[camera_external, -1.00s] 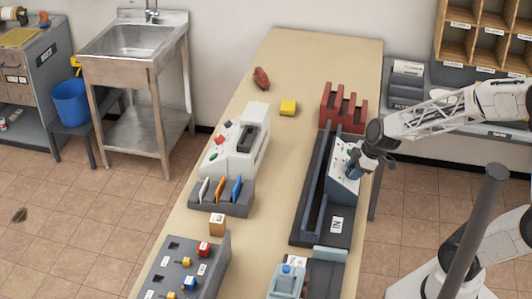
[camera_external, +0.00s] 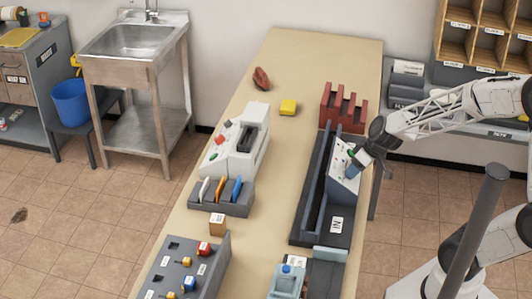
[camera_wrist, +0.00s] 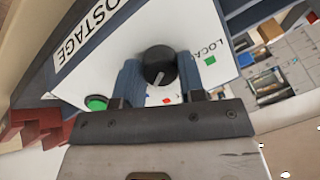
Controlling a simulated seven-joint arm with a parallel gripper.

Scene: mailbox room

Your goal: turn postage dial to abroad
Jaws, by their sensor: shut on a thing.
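The white postage panel, lettered "POSTAGE" (camera_wrist: 90,35), fills the middle of the wrist view. On it is the black round postage dial (camera_wrist: 158,62) with a pale pointer line toward its lower side. My gripper (camera_wrist: 160,72) has one blue finger on each side of the dial and is shut on it. No abroad label is readable. In the external view, my gripper (camera_external: 354,168) is at the sloped face of the postage machine (camera_external: 345,186).
A green button (camera_wrist: 96,103) sits left of the dial, close to my finger. A red slotted rack (camera_external: 343,110) stands behind the postage machine. The table's middle strip (camera_external: 270,190) is clear.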

